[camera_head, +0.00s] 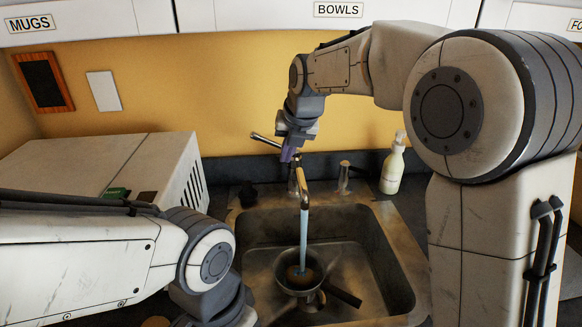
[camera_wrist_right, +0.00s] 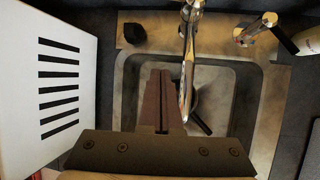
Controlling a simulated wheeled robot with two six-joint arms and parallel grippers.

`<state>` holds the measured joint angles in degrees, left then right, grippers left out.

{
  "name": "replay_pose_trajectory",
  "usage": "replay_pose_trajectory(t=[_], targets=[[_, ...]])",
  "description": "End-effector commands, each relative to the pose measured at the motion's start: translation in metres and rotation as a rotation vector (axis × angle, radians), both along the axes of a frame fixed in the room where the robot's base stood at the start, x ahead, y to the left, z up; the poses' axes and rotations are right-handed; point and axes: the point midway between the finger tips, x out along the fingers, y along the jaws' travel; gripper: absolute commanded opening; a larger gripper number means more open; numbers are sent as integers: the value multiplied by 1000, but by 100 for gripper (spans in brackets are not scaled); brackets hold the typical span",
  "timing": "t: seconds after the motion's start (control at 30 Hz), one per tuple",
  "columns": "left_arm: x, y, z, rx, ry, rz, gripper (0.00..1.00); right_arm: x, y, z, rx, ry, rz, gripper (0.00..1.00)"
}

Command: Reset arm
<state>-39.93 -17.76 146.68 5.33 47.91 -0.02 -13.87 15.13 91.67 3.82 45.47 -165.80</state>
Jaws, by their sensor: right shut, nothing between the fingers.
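My right gripper (camera_head: 289,155) is shut and empty, pointing down just behind and above the faucet (camera_head: 304,190) in the head view. Its closed fingers (camera_wrist_right: 161,100) show in the right wrist view, beside the faucet spout (camera_wrist_right: 188,50); I cannot tell whether they touch it. A blue stream of water (camera_head: 303,240) runs from the spout into a small pan (camera_head: 288,285) in the sink (camera_head: 385,265). In the wrist view the pan is mostly hidden, with its dark handle (camera_wrist_right: 200,122) showing. My left arm reaches in from the left; its gripper is below the picture.
A white microwave-like box (camera_head: 110,165) with vents stands left of the sink. A soap bottle (camera_head: 393,165) and a metal tap handle (camera_head: 344,177) stand behind the sink at right. Labelled cabinets (camera_head: 270,12) hang above. A dark knob (camera_head: 248,194) sits at the sink's back left.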

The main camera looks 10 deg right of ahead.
Motion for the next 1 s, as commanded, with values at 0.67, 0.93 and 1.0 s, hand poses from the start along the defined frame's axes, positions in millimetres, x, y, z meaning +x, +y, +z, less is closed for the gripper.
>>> replay_pose_trajectory(t=[0.67, 0.93, 1.0], targets=[[0, 0, -6, 0, 0, 0, 50, -132, 29, -34, 302, 282, -690, 0], [0, 0, -4, 0, 0, 0, 50, -225, 35, -66, 443, 470, -1331, 0], [0, 0, -4, 0, 0, 0, 50, -249, 33, -74, 466, 502, -1504, 0]])
